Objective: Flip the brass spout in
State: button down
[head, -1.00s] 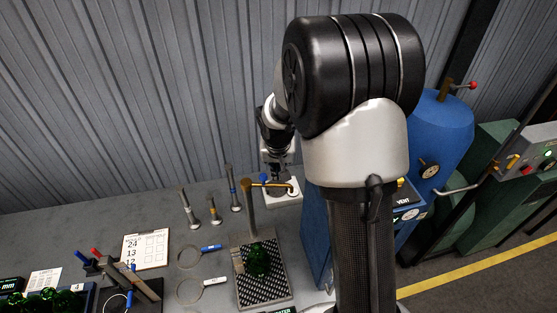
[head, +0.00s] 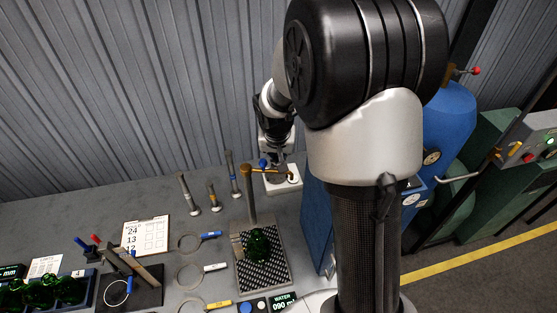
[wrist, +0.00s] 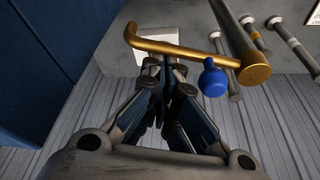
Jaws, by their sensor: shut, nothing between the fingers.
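The brass spout (wrist: 185,48) runs across the wrist view from a bent end at left to the round top of its post (wrist: 255,72). A blue knob (wrist: 213,79) sits beside the spout near the post. In the head view the spout (head: 266,170) points right from the top of the post (head: 250,200), over a white block. My gripper (wrist: 167,76) is shut and empty, its fingertips close beside the middle of the spout. I cannot tell whether they touch it. In the head view my gripper (head: 276,161) is partly hidden behind the spout.
A green glass piece (head: 258,246) sits on the checkered plate (head: 277,280) below the post. Several upright rods (head: 232,174) stand to the left. A clipboard (head: 146,236) and ring gauges (head: 190,243) lie on the bench. A blue cabinet (head: 315,232) stands close at right.

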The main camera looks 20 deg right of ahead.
jog(key=shift+s+f, duration=0.1)
jog(key=s+m+b, duration=0.1)
jog(key=b, duration=0.1)
jog(key=a+m+b, duration=0.1)
jog(key=b, duration=0.2)
jog(key=shift+s+f+m+g+h, duration=0.2)
jog(key=shift+s+m+g+h, duration=0.1)
jog(key=shift+s, duration=0.1)
jog(key=s+a+m+g+h+b, duration=0.1)
jog(key=s+a+m+g+b, duration=0.2)
jog(key=m, duration=0.7)
jog(key=shift+s+a+r+m+b, duration=0.35)
jog(key=shift+s+a+b, duration=0.7)
jog(key=shift+a+b, duration=1.15)
jog(key=shift+a, duration=0.2)
jog(key=shift+f, duration=0.1)
